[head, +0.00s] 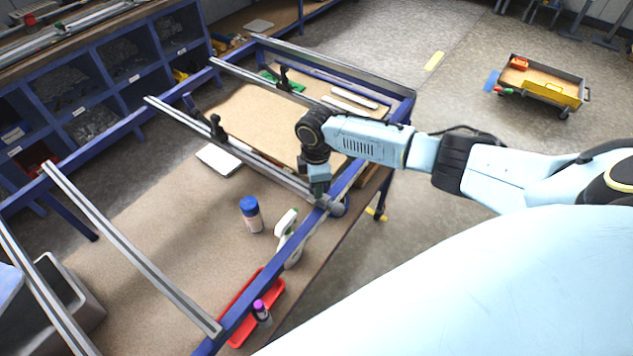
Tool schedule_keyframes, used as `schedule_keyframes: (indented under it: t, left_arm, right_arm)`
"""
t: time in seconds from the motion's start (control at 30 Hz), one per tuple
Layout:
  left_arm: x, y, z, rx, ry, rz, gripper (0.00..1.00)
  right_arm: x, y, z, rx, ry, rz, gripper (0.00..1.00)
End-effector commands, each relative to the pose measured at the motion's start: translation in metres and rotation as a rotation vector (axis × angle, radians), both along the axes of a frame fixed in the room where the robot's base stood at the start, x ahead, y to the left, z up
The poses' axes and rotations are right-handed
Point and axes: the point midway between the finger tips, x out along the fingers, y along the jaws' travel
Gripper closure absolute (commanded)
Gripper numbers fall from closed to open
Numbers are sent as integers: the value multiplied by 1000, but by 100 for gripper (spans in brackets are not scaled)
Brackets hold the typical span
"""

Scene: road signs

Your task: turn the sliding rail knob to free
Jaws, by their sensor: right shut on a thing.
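A blue metal frame (272,280) carries several grey sliding rails across the workbench. One rail (262,164) runs from the upper left to a grey end piece (330,206) on the near blue beam. My right gripper (319,192) points down at this end of the rail and is shut on the rail knob there. The fingers and my wrist hide most of the knob, so I cannot tell which way it is turned. Black clamps (216,127) stand on the rails. My left gripper is not in view.
Below the frame are a blue-capped bottle (250,214), a white spray bottle (287,232), a red tray (243,309) and a purple-capped bottle (261,313). A yellow-sided cart (551,90) stands on the floor at the upper right.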

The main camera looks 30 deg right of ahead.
Motion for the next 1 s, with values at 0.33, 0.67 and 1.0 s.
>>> schedule_keyframes:
  t: [0.33, 0.67, 1.0]
  left_arm:
    - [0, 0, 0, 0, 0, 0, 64]
    - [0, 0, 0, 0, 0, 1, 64]
    - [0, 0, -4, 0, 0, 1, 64]
  right_arm:
    - [1, 1, 1, 3, -4, 5, 65]
    - [0, 0, 1, 1, -1, 3, 44]
    - [1, 0, 23, 1, -5, 3, 44]
